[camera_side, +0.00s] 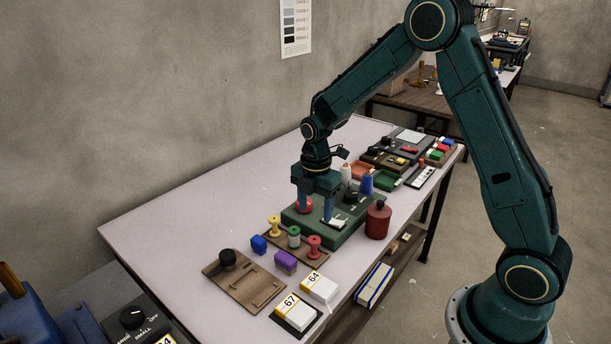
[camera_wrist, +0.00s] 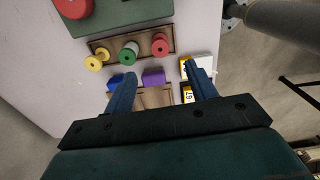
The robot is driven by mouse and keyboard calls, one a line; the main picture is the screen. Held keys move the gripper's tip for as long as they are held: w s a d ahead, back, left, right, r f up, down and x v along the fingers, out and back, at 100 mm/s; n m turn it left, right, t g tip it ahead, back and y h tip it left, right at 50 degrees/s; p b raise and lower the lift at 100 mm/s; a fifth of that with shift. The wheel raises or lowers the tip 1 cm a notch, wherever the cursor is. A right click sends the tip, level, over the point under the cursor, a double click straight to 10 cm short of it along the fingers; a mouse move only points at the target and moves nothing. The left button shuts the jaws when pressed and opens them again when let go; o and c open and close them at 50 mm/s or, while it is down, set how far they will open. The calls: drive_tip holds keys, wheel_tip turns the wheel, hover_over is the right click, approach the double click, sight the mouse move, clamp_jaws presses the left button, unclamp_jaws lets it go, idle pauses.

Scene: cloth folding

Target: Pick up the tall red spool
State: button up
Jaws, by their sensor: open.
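A red spool (camera_side: 314,246) stands upright at the right end of a brown rack (camera_side: 325,259), beside a green-and-white spool (camera_side: 294,236) and a yellow spool (camera_side: 274,226). In the wrist view the red spool (camera_wrist: 160,44) shows from above, past the fingertips. My gripper (camera_side: 316,214) points down over the green base behind the rack, its blue fingers apart and empty. In the wrist view my gripper (camera_wrist: 159,70) has nothing held between its fingers. The side view does not show clearly how high the tips are.
The green base (camera_side: 343,236) carries a red knob (camera_side: 305,205). A red canister (camera_side: 378,220) stands to its right. A blue block (camera_side: 259,244), purple block (camera_side: 285,261), brown board (camera_side: 232,282) and numbered boxes (camera_side: 320,287) lie in front. The table's left side is clear.

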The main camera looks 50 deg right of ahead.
sight(314, 239)
drive_tip(key=shift+f, duration=3.55)
drive_tip(key=shift+f, duration=2.6)
drive_tip(key=shift+c, duration=0.3)
drive_tip(key=c, duration=1)
